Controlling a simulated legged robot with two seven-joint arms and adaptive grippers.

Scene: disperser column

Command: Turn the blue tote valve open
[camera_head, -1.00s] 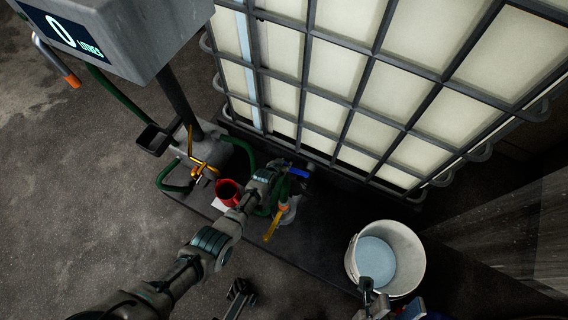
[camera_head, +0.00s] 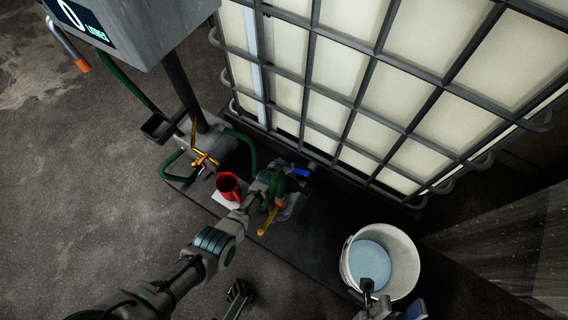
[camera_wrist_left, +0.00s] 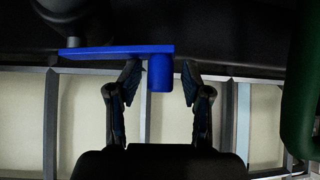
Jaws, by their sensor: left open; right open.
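The blue tote valve handle (camera_head: 300,173) is at the foot of the caged tote. In the left wrist view the handle is a flat blue bar (camera_wrist_left: 118,50) with a short round stub (camera_wrist_left: 160,74) pointing down. My left gripper (camera_head: 284,178) is at the valve and hides part of it in the head view. In the left wrist view its open fingers (camera_wrist_left: 160,85) stand on either side of the stub, with a visible gap on the right. My right gripper (camera_head: 388,300) is partly visible at the bottom edge, by the bucket, clear of the valve.
The caged tote (camera_head: 345,70) fills the upper right. A yellow lever (camera_head: 267,222) and green hose (camera_head: 240,140) are close by. A white bucket (camera_head: 405,262) holds pale liquid. The display column (camera_head: 150,30) stands upper left.

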